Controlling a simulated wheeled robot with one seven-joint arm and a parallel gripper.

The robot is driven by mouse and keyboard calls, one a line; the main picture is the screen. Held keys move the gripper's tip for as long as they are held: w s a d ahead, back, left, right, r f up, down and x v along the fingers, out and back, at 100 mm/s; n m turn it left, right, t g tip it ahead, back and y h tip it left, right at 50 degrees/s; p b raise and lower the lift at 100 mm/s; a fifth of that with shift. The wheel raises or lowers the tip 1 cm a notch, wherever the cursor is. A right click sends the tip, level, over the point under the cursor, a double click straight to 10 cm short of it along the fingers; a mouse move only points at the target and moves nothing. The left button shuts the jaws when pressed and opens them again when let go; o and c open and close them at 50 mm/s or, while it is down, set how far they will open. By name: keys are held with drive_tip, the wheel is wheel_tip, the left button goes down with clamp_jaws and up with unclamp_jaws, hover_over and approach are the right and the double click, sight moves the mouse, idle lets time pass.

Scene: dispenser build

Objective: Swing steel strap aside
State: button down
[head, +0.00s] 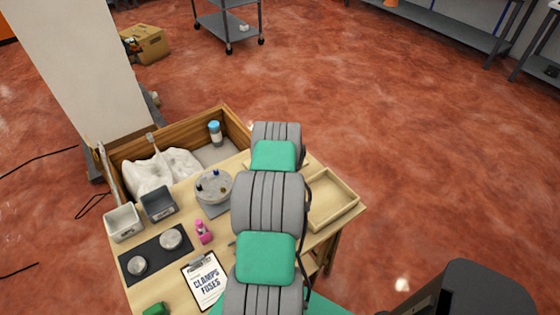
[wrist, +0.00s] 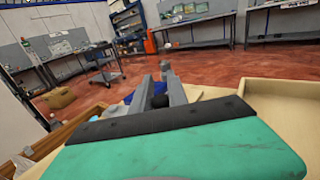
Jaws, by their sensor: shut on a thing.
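My gripper (wrist: 164,80) shows in the wrist view as two grey fingers, reaching away beyond the green and black wrist housing. The fingers are shut on a small grey metal piece, seemingly the steel strap (wrist: 165,67), at their tips. Most of that piece is hidden by the fingers, so its length and what it is fixed to cannot be told. In the head view my grey and green arm crosses the table and hides the gripper and whatever it holds.
The wooden table (head: 283,213) carries a round grey fixture (head: 213,188), a clipboard (head: 205,280), a black mat (head: 152,262) with two round metal parts, and an empty wooden tray (head: 333,200) on the right. A wooden bin (head: 225,118) with white bags and a bottle adjoins the far left. Red floor beyond is open.

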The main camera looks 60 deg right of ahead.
drive_tip(key=c, duration=1.4)
unclamp_jaws()
drive_tip(key=shift+o, duration=0.2)
drive_tip(key=b+v, duration=0.2)
drive_tip(key=v, duration=0.6)
drive_tip(key=shift+d, duration=0.1)
